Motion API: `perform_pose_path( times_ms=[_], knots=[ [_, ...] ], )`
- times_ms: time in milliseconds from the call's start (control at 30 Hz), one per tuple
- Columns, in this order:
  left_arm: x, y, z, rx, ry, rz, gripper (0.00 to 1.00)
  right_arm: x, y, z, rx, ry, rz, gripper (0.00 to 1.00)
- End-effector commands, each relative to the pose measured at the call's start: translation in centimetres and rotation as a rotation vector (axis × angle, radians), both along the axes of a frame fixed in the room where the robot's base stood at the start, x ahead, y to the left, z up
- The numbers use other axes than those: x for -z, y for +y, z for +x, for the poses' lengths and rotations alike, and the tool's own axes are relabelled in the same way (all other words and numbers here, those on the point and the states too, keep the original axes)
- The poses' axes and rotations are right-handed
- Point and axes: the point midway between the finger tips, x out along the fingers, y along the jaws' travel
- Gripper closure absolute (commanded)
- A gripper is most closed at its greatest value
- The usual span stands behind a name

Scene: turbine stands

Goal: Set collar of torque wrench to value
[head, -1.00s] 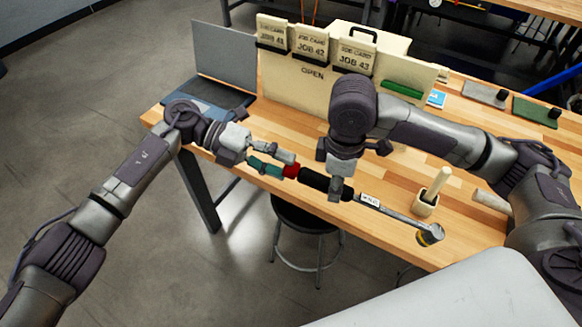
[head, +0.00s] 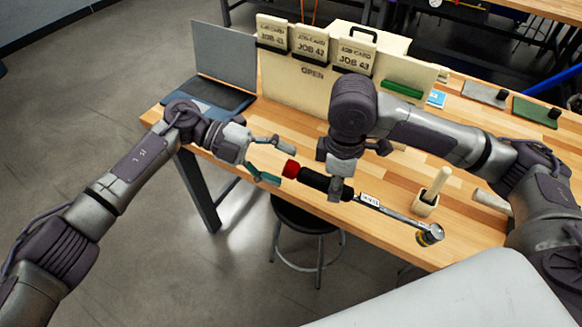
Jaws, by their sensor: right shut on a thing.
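The torque wrench (head: 398,215) is held level above the front edge of the table. It has a red collar (head: 291,169) at its left end, a black handle (head: 314,179), a white label on the shaft and a yellow-and-black head (head: 430,235) at the right. My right gripper (head: 338,190) is shut on the black handle. My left gripper (head: 276,164) is open just left of the red collar, its fingers spread and apart from it. The value set on the wrench is too small to read.
The wooden table (head: 455,180) carries a board with job cards (head: 311,42), a laptop (head: 222,68) and a small holder with a peg (head: 426,202). Grey and green mats (head: 536,112) lie at the right. A stool (head: 308,225) stands below the front edge.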

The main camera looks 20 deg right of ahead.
Motion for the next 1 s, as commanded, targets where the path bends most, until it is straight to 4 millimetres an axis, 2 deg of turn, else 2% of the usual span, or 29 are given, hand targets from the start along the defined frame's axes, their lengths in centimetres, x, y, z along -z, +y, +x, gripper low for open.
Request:
perform_pose_path(
  times_ms=[133, 200, 567, 1000],
  knots=[
    [0.0, 0.0, 0.0, 0.0, 0.0, -0.001, 0.32, -0.1, 0.0, 0.0, 0.001, -0.002, 0.0, 1.0],
    [0.0, 0.0, 0.0, 0.0, 0.0, -0.001, 0.24, -0.1, 0.0, 0.0, 0.001, -0.001, -0.001, 1.0],
    [-0.1, 0.1, 0.1, 0.0, -0.001, -0.002, 0.24, -0.1, 0.0, 0.0, 0.001, -0.001, -0.001, 1.0],
    [-1.1, 2.3, 1.6, -0.001, -0.002, -0.002, 0.24, -0.1, 0.0, 0.0, 0.001, -0.001, -0.001, 1.0]
  ],
)
